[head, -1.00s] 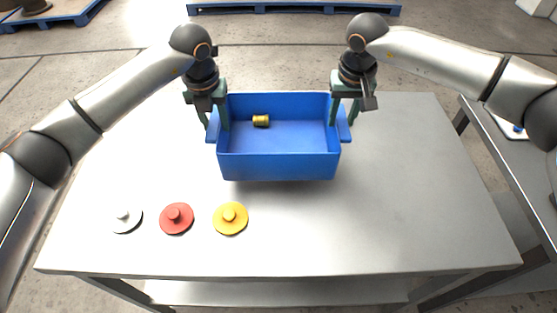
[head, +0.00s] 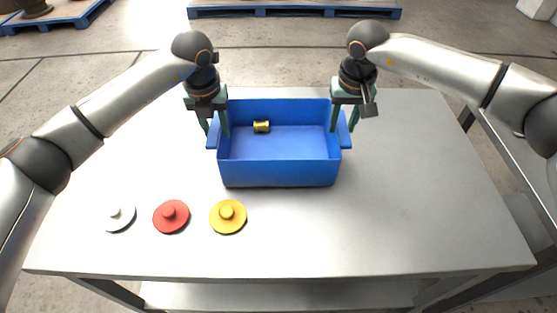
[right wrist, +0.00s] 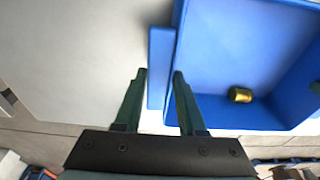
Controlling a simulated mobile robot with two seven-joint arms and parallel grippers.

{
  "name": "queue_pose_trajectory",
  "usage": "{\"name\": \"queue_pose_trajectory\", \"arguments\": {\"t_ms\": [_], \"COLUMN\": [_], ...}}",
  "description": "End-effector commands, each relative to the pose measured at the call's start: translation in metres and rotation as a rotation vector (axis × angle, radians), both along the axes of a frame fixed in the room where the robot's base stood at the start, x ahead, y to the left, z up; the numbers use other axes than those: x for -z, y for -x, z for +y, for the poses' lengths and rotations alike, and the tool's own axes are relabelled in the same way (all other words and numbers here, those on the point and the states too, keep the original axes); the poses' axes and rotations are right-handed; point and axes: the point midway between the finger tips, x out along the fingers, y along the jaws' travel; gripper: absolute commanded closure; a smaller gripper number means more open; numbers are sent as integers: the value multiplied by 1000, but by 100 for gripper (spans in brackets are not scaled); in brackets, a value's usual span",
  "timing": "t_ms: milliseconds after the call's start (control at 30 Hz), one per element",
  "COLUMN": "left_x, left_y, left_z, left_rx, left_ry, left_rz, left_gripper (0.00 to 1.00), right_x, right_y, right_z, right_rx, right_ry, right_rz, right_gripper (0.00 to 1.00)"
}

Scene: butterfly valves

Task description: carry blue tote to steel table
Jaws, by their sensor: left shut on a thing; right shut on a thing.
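The blue tote (head: 280,172) is upright between my two grippers, over the middle of a grey metal-looking table (head: 420,190). A small brass-coloured cylinder (head: 261,126) lies inside it, near the back left. My left gripper (head: 215,132) is shut on the tote's left side rim. My right gripper (head: 343,130) is shut on the right side. In the right wrist view the tote's side flange (right wrist: 160,65) lies between the fingers of that gripper (right wrist: 159,74). I cannot tell whether the tote's bottom touches the table.
White (head: 120,216), red (head: 171,216) and yellow (head: 228,216) knobbed discs lie at the table's front left. The table is clear to the right of the tote. Another grey table (head: 510,150) stands at the right. Blue pallets (head: 290,12) lie on the floor beyond.

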Motion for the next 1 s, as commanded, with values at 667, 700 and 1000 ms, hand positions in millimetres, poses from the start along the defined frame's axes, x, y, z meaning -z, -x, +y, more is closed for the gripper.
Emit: {"name": "queue_pose_trajectory", "arguments": {"t_ms": [667,700,1000], "left_x": [10,9,-36], "left_y": [0,0,5], "left_z": [0,0,0], "left_rx": [0,0,0], "left_ry": [-1,0,0], "left_rz": [0,0,-5], "left_gripper": [30,30,30], "right_x": [10,10,10], "right_y": [0,0,0], "right_z": [0,0,0], "right_rx": [0,0,0], "right_ry": [0,0,0], "right_rz": [0,0,0], "right_gripper": [30,30,30]}}
